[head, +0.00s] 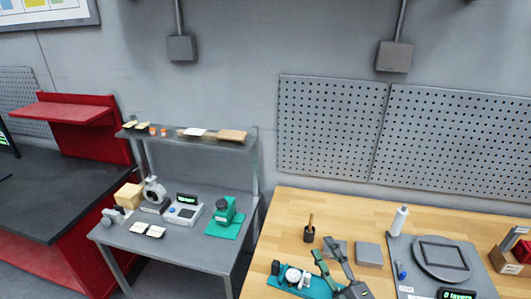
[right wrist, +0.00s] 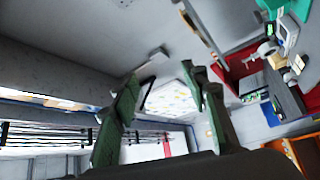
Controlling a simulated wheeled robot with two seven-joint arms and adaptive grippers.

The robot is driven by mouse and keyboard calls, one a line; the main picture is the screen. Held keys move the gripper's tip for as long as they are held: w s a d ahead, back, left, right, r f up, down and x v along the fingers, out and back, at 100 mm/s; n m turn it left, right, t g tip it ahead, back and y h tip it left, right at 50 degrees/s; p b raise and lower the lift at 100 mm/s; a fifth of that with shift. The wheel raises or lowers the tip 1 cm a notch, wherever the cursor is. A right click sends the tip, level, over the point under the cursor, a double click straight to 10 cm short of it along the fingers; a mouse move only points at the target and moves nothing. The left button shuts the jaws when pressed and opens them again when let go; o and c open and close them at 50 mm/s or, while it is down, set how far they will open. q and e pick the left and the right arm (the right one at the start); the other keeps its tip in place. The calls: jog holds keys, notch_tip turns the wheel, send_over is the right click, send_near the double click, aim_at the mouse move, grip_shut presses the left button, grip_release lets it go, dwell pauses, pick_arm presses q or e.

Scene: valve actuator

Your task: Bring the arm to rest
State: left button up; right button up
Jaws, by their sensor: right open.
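My right gripper (head: 328,260) comes in from the bottom edge of the head view, over the wooden table (head: 290,215). Its two fingers are apart and nothing is between them. The right wrist view shows the same open fingers (right wrist: 163,105), with only the wall and the room behind them. In the head view a teal mat (head: 317,285) with a round white-faced part (head: 293,275) lies just left of the gripper. I cannot tell the height of the gripper over the table. My left gripper is not in view.
Right of the gripper are a grey block (head: 369,254), a white bottle (head: 399,220) and a grey mat (head: 465,249) with a round plate. A dark holder (head: 309,234) stands behind. A grey side table (head: 205,260) holds a green device (head: 225,209) and a valve (head: 153,190).

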jog(key=d+f+m+g+h, duration=0.2)
jog(key=d+f+m+h, duration=0.55)
jog(key=d+f, duration=0.2)
jog(key=s+d+f+m+g+h, duration=0.1)
jog(key=s+d+f+m+g, duration=0.4)
jog(key=f, duration=0.4)
jog(key=s+d+f+m+g+h, duration=0.2)
jog(key=s+d+f+m, duration=0.15)
jog(key=s+f, duration=0.45)
jog(key=s+f+m+g+y, duration=0.1)
jog(key=s+f+g, duration=0.2)
jog(key=s+f, duration=0.4)
jog(key=s+f+m+g+y, duration=0.1)
jog(key=s+f+g, duration=0.25)
jog(key=s, duration=0.55)
notch_tip(320, 180, down, 30)
jog(key=s+a+g, duration=0.1)
jog(key=s, duration=0.1)
jog(key=s+f+n+g+b, duration=0.1)
jog(key=s+f, duration=1.8)
jog(key=shift+s+f+g, duration=0.25)
jog(key=shift+f+g, duration=0.1)
jog(key=shift+f, duration=0.05)
